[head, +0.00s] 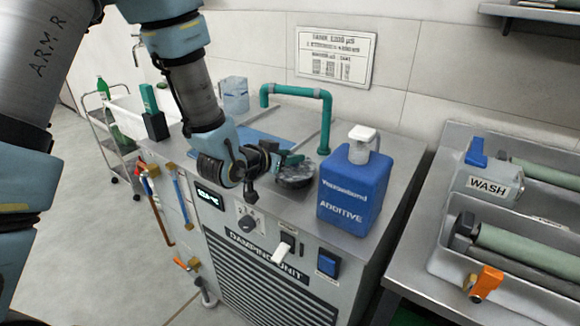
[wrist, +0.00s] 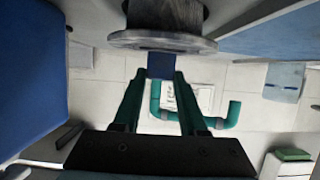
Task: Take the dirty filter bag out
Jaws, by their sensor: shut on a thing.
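The wrist view is upside down. In the head view my gripper (head: 290,161) is just above the dark round housing (head: 297,178) on top of the damping unit (head: 265,245).
A blue additive bottle (head: 352,190) with a white cap stands close right of the housing. A teal pipe (head: 327,122) arches behind. A blue panel (head: 262,143) lies to the left.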

